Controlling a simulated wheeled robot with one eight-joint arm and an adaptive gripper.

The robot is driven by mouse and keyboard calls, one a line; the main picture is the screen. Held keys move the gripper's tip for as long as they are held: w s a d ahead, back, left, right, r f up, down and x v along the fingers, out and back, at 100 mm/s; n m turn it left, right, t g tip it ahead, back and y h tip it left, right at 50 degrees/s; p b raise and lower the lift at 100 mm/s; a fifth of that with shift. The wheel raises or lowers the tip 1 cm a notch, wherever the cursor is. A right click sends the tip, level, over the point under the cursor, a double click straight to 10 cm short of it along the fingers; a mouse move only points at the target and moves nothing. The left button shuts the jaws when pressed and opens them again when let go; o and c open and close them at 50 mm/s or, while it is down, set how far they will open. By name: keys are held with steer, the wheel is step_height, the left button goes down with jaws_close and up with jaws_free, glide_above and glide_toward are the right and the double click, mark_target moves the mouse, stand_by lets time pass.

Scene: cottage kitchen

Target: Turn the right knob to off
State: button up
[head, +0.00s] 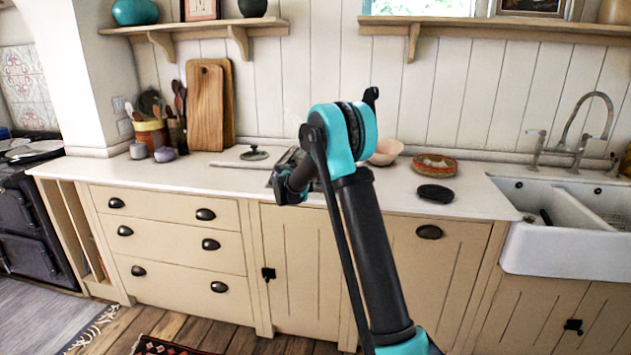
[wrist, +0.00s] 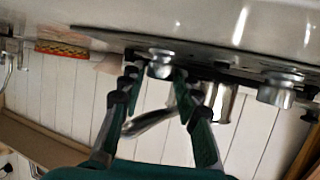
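The wrist view is upside down, with the counter at the top. Two round silvery knobs sit along the dark edge of a hob (wrist: 115,38). One knob (wrist: 160,66) is at the middle of the wrist view, on the basket's side, which is the right side in the head view. The other knob (wrist: 277,92) is farther right in the wrist view. My gripper (wrist: 155,76) is open, its dark fingertips apart on either side of the middle knob. I cannot tell whether they touch it. In the head view my arm hides the knobs and most of the hob (head: 288,158).
A metal pot (wrist: 222,102) with a long handle shows beyond the fingers. A woven basket (head: 434,164), a pink bowl (head: 386,152) and a dark flat disc (head: 436,194) are on the counter right of my arm. A lid (head: 254,153) lies left. The left counter front is clear.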

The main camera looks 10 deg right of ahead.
steer(key=shift+o, duration=1.2)
steer(key=shift+r, duration=0.1)
steer(key=v, duration=1.2)
